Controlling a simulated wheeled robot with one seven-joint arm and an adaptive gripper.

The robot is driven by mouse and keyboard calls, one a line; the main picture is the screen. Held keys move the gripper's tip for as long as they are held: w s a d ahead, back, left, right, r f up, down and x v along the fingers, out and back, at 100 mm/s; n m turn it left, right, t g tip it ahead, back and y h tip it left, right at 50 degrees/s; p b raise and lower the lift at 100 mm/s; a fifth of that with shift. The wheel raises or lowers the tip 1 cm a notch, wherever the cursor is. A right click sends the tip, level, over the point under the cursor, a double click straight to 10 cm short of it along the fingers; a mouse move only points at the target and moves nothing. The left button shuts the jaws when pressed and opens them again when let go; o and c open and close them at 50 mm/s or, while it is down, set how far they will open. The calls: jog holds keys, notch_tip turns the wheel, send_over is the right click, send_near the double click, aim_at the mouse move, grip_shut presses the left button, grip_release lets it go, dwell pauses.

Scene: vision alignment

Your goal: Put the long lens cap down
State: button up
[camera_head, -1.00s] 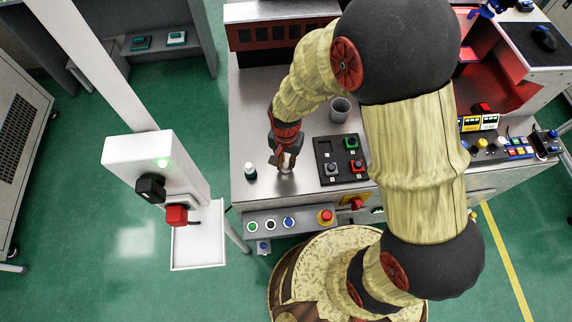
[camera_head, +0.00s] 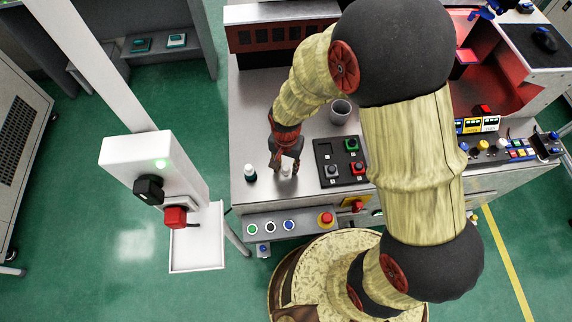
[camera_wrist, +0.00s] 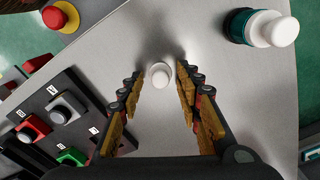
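The long lens cap, a small white round-topped piece (camera_head: 286,171), stands upright on the grey metal bench top (camera_head: 218,190) in the head view. In the wrist view the white cap (camera_wrist: 160,75) is seen from above, between the fingertips. My gripper (camera_head: 284,158) is just above and around it. In the wrist view my gripper's fingers (camera_wrist: 160,72) are spread, with a gap on both sides of the cap. The cap's lower part is hidden from above.
A dark green and white bottle-like piece (camera_head: 250,173) stands left of the cap. A button panel (camera_head: 341,160) lies to the right, with a grey cup (camera_head: 340,111) behind it. A row of buttons with a red emergency stop (camera_head: 325,218) lines the front edge.

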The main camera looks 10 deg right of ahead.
notch_tip(320, 180, up, 13)
jog(key=p, duration=0.5)
notch_tip(320, 180, up, 15)
jog(key=n+t, duration=0.3)
send_over(286, 167)
jog(key=s+d, duration=0.3)
jog(key=d, duration=0.3)
jog(key=s+d+r+n+t, duration=0.2)
jog(key=s+d+r, duration=0.4)
jog(key=s+r, duration=0.3)
jog(key=shift+s+r+n+t, duration=0.3)
jog(key=shift+r+n, duration=0.1)
jog(key=shift+r, duration=0.35)
